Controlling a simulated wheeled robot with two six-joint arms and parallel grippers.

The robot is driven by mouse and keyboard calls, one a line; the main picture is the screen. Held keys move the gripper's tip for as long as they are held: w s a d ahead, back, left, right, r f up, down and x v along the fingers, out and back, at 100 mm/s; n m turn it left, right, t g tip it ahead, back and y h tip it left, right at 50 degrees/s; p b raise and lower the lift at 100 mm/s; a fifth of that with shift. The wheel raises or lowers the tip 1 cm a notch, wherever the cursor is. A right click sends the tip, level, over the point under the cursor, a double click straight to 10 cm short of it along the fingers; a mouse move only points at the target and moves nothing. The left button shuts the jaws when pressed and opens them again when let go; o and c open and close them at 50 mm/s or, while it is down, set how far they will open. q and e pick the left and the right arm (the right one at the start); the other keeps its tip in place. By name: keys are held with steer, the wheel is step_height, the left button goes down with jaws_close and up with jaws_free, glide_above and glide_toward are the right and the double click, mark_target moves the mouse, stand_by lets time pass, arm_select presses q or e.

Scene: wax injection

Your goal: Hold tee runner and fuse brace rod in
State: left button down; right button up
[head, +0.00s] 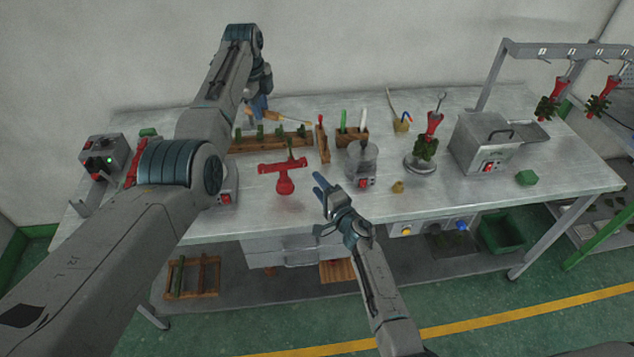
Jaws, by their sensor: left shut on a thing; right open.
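The red tee runner (270,168) is at the front middle of the table, its crossbar toward the back and a rounded red end toward the front. A thin green rod (290,148) rises beside the crossbar; I cannot tell whether it is joined to it. My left gripper (259,110) is above the back of the table, behind the tee runner. It is shut on a tool with a wooden handle (286,117); the grip is partly hidden. My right gripper (318,204) is open and empty at the front edge, right of the tee runner and apart from it.
A wooden rack (270,141) with green pieces stands behind the tee runner. A round pot (362,163) stands behind my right gripper.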

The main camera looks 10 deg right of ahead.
mark_target(303, 165)
steer(key=x, duration=1.2)
steer(key=shift+r, duration=0.1)
steer(key=shift+c, duration=0.4)
jaws_close()
arm_select(q)
steer(key=s+a+f+n+g+y, duration=0.1)
steer(key=s+a+f+n+y, duration=0.2)
steer(key=s+a+f+n, duration=0.8)
steer(key=shift+w+d+f, duration=0.2)
steer(key=shift+w+d, duration=0.05)
steer(key=shift+d, duration=0.6)
steer(key=shift+w+d+f, duration=0.2)
steer(key=shift+w+d, duration=0.1)
steer(key=shift+d, duration=0.5)
steer(key=shift+w+d+f, duration=0.2)
steer(key=shift+w+d, duration=0.05)
steer(key=shift+d, duration=0.6)
